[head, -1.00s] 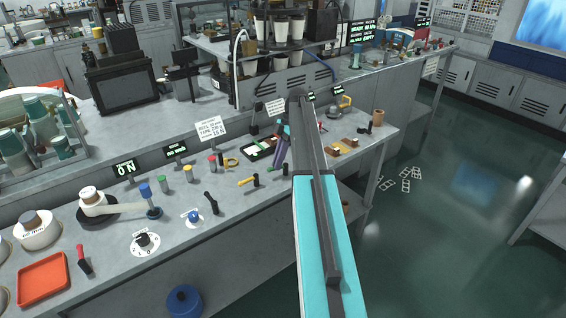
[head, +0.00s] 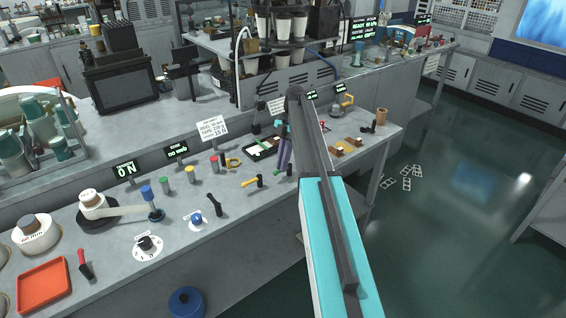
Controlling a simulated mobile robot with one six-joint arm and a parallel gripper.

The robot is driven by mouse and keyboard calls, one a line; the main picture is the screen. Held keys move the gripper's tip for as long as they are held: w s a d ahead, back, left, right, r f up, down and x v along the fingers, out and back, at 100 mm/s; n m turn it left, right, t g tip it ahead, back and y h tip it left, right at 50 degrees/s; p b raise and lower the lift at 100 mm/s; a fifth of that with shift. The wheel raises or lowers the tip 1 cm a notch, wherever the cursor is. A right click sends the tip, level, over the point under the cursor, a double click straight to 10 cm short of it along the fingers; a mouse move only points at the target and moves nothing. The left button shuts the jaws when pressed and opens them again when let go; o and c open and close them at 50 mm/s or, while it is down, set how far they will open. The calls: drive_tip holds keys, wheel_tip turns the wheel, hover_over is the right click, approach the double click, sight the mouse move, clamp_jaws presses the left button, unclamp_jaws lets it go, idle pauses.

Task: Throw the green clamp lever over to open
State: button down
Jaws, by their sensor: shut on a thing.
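My gripper (head: 284,155), with purple fingers, points down over the bench just right of a dark tray (head: 262,149). It is shut on the green clamp lever. The grip itself is small and partly behind my arm, so the lever's exact angle cannot be made out.
A yellow-handled lever (head: 252,182), a black lever (head: 214,204) and a blue knob (head: 197,219) stand in front and to the left. Signs (head: 212,128) stand behind. Brown blocks (head: 345,147) lie to the right.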

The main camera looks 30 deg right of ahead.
drive_tip(key=shift+d+r, duration=0.1)
drive_tip(key=shift+d, duration=0.3)
drive_tip(key=c, duration=1.8)
unclamp_jaws()
drive_tip(key=shift+a, duration=0.25)
drive_tip(key=shift+p+v, duration=1.25)
drive_tip(key=shift+v, duration=0.1)
drive_tip(key=p+v, duration=1)
drive_tip(key=v, duration=0.1)
